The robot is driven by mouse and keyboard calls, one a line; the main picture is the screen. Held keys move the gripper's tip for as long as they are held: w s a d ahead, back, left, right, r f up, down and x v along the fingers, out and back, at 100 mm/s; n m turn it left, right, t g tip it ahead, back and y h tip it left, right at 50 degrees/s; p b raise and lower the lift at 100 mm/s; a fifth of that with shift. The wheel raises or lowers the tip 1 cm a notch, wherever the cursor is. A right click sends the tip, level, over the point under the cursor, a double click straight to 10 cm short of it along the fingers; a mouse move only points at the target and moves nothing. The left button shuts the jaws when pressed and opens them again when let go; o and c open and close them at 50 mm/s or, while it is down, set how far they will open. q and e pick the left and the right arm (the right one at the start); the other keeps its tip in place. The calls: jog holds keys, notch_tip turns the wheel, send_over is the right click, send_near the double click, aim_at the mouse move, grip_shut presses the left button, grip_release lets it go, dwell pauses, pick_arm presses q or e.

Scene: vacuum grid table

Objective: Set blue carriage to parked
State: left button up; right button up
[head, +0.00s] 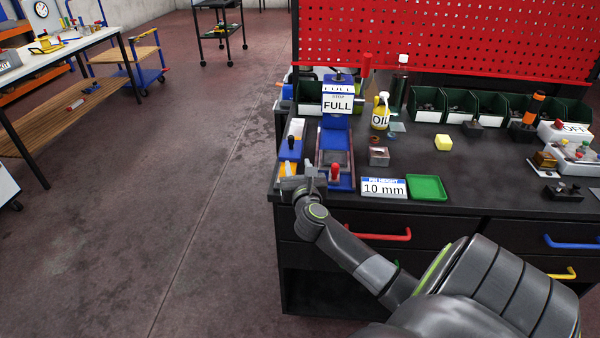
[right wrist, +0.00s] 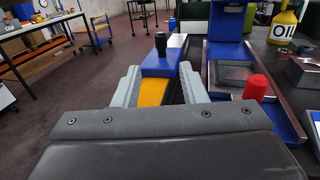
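The blue carriage (head: 291,149) is a blue block with an upright black knob at the left end of the bench. It sits on a narrow track, with a yellow strip on the near side and a white strip on the far side. In the right wrist view the carriage (right wrist: 162,62) is just ahead of my right gripper's fingers. My right gripper (head: 298,178) is low at the near end of the track. Its two grey fingers (right wrist: 160,88) are apart, with the yellow strip showing between them. I cannot tell whether they touch the carriage. My left gripper is not in view.
Right of the track stands a blue press-like stand (head: 336,122) labelled FULL, with a red knob (head: 335,169) at its near end. Open floor lies left.

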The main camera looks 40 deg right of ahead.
jog(key=shift+v, duration=1.45)
jog(key=shift+w, duration=0.1)
jog(key=shift+c, duration=1.1)
jog(key=w+h+b, duration=0.1)
jog(key=b, duration=0.1)
jog(key=w+a+f+m+g+h+b, duration=0.1)
jog(key=b, duration=0.2)
jog(key=w+m+g+h+b, duration=0.1)
jog(key=w+b, duration=0.1)
jog(key=shift+a+f+h+b, duration=0.3)
jog(key=shift+f, duration=0.05)
grip_shut()
jog(key=w+a+m+g+h+b, duration=0.2)
jog(key=a+m+g+b, duration=0.15)
jog(key=b, duration=0.35)
jog(key=g+p, duration=0.1)
jog(key=g, duration=0.1)
send_near(290, 141)
jog(key=shift+h, duration=0.3)
jog(key=x, duration=0.7)
jog(key=shift+w+a+f, duration=0.1)
jog(key=shift+f, duration=0.1)
